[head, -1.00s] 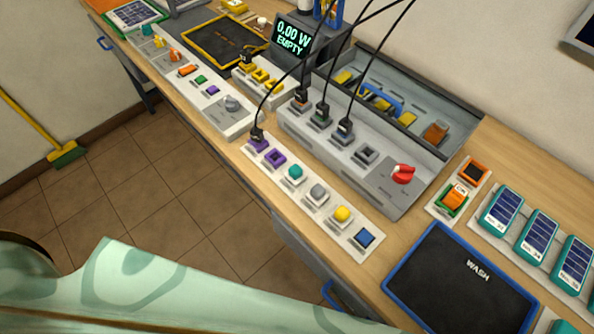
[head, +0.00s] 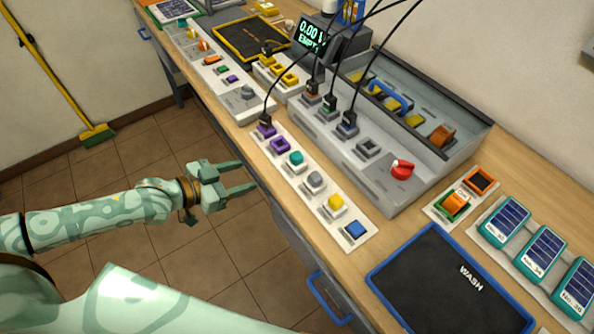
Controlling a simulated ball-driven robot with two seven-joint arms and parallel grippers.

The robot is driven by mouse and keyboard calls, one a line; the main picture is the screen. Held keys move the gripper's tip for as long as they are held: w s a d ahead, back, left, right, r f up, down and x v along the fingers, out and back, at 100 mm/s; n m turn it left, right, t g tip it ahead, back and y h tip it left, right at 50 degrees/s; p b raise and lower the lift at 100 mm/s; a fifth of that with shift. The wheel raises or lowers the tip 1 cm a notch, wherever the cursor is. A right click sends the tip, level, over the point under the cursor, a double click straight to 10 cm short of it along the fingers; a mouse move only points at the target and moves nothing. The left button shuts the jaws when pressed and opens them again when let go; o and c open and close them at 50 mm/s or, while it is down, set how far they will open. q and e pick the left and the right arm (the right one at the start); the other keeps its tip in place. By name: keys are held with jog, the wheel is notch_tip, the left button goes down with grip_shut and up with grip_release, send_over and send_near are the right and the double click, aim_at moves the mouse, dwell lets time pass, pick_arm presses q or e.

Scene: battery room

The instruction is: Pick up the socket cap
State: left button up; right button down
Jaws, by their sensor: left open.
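My left gripper (head: 247,176) is open and empty. It hangs over the floor beside the bench's front edge, to the left of the white strip of coloured pieces (head: 326,203). No piece is clearly marked as the socket cap. An orange block (head: 455,204) with small lettering I cannot read sits on a green-edged spot of a small white plate at the right. An empty dark square socket (head: 369,147) shows on the grey box (head: 332,138), next to sockets with black plugs in them. My right gripper is not in view.
A red knob (head: 403,169) is on the grey box. Black cables rise from the plugs. The blue-edged WASH mat (head: 425,272) is bare. Teal battery packs (head: 505,222) stand at the right. A blue drawer handle (head: 327,300) juts from the bench front.

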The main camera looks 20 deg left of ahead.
pick_arm(q)
notch_tip(320, 180, up, 2)
jog(key=d, duration=0.3)
jog(key=b, duration=0.2)
send_near(301, 154)
jog(key=shift+n+h, duration=0.3)
jog(key=shift+h, duration=0.1)
jog(key=w+f, duration=0.1)
jog(key=w+d+f, duration=0.2)
jog(key=shift+w+f, duration=0.2)
jog(key=shift+f, duration=0.1)
jog(key=shift+w+d+f, duration=0.15)
jog(key=shift+w+d, duration=0.15)
jog(key=shift+w, duration=0.2)
jog(key=x, duration=0.3)
jog(key=b+x, duration=0.1)
jog(key=x, duration=0.1)
jog(key=shift+w+r, duration=0.15)
jog(key=shift+r, duration=0.2)
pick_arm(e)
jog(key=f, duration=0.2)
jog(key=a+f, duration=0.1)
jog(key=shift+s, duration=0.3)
pick_arm(q)
jog(key=c, duration=1)
